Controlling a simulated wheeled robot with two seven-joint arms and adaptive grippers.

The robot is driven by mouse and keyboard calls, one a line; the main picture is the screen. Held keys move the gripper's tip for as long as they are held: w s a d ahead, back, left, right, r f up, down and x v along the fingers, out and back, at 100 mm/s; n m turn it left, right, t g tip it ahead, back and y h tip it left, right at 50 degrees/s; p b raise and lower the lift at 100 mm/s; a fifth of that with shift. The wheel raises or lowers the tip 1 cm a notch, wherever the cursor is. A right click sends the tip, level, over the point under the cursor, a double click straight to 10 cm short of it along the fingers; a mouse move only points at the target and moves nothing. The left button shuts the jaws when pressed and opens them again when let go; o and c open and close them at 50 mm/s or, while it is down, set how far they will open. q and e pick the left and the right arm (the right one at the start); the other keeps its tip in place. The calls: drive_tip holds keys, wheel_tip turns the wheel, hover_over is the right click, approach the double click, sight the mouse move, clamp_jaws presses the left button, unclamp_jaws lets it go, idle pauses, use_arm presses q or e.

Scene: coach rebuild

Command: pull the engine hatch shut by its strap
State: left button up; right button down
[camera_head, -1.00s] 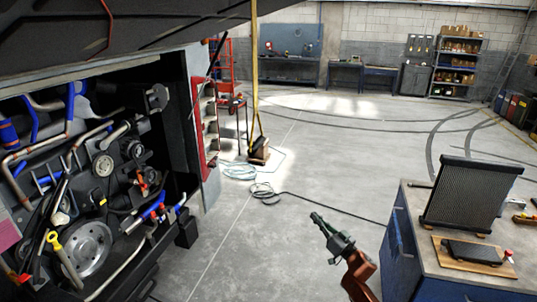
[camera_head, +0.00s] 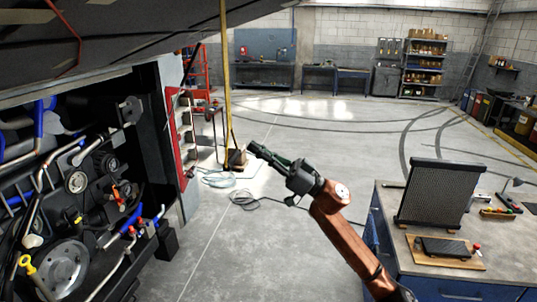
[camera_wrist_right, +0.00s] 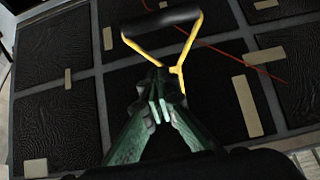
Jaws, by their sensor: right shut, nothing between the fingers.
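The engine hatch (camera_head: 120,30) is raised, its dark underside spanning the upper left of the head view. The yellow strap (camera_head: 226,75) hangs down from its edge. In the wrist view the strap's yellow triangular loop (camera_wrist_right: 188,50) with a black grip (camera_wrist_right: 162,21) shows just beyond my fingertips, before the hatch's padded underside (camera_wrist_right: 60,135). My right gripper (camera_head: 254,149) reaches up and left toward the strap's lower end. It is shut and empty; its closed fingertips show in the wrist view (camera_wrist_right: 157,92). Whether they touch the loop I cannot tell. My left gripper is out of view.
The open engine bay (camera_head: 70,200) is at left. A blue workbench (camera_head: 450,285) with a radiator (camera_head: 435,193) stands at lower right. A hose (camera_head: 245,200) lies on the floor. The middle floor is clear, with shelves (camera_head: 423,68) far behind.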

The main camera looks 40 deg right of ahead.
sight(233, 133)
drive_tip(key=p+x, duration=0.1)
drive_tip(key=x, duration=0.3)
drive_tip(key=shift+s+d+r, duration=0.1)
drive_tip(key=shift+r, duration=0.05)
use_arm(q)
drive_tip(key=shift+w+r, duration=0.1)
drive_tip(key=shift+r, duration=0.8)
use_arm(e)
drive_tip(key=f, duration=0.3)
drive_tip(key=w+f, duration=0.1)
drive_tip(key=shift+a+f, duration=0.15)
drive_tip(key=shift+a, duration=0.15)
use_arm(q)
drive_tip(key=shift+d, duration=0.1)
use_arm(e)
drive_tip(key=shift+s, duration=0.1)
